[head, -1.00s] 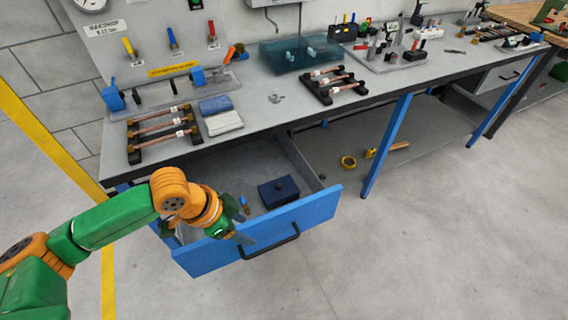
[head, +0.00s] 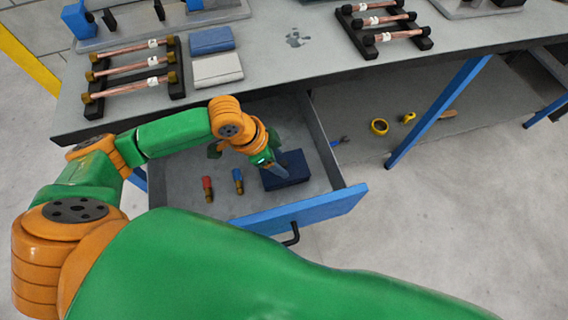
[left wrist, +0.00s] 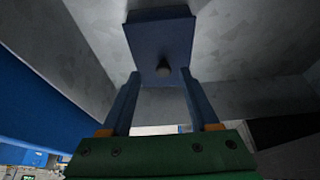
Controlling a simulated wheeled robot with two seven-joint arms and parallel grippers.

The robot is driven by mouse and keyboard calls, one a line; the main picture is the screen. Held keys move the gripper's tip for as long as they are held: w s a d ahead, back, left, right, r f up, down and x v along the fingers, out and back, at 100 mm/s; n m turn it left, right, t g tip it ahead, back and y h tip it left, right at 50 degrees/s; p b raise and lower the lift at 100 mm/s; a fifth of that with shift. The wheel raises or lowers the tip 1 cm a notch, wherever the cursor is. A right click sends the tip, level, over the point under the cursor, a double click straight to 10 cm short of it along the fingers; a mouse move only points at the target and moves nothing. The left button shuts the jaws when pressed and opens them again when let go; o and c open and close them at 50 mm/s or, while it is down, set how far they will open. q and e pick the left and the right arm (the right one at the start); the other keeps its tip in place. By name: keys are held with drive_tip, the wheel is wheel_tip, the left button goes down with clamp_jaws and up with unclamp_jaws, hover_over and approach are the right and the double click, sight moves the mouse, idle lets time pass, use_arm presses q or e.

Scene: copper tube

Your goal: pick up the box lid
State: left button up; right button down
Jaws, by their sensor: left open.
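The dark blue box (head: 290,180) stands in the open drawer (head: 310,211), with its lid on top partly hidden by my left gripper (head: 271,165). In the left wrist view the dark blue box lid (left wrist: 160,38) is ahead, with a small round dark knob (left wrist: 163,69). The left gripper also shows there (left wrist: 161,74), open, one blue-grey finger on each side of the knob in the picture. Nothing is between the fingers that I can tell is gripped. How far the fingertips are from the lid cannot be told. My right gripper is out of view.
A red-topped fitting (head: 207,186) and a blue-topped fitting (head: 238,182) stand in the drawer left of the box. The bench (head: 290,62) above carries copper tubes on black racks (head: 136,75) and two blocks.

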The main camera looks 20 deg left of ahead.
use_arm(q)
drive_tip(key=shift+x, duration=0.8)
drive_tip(key=shift+w+f, duration=0.2)
drive_tip(key=shift+w, duration=0.05)
drive_tip(key=shift+r, duration=0.1)
clamp_jaws()
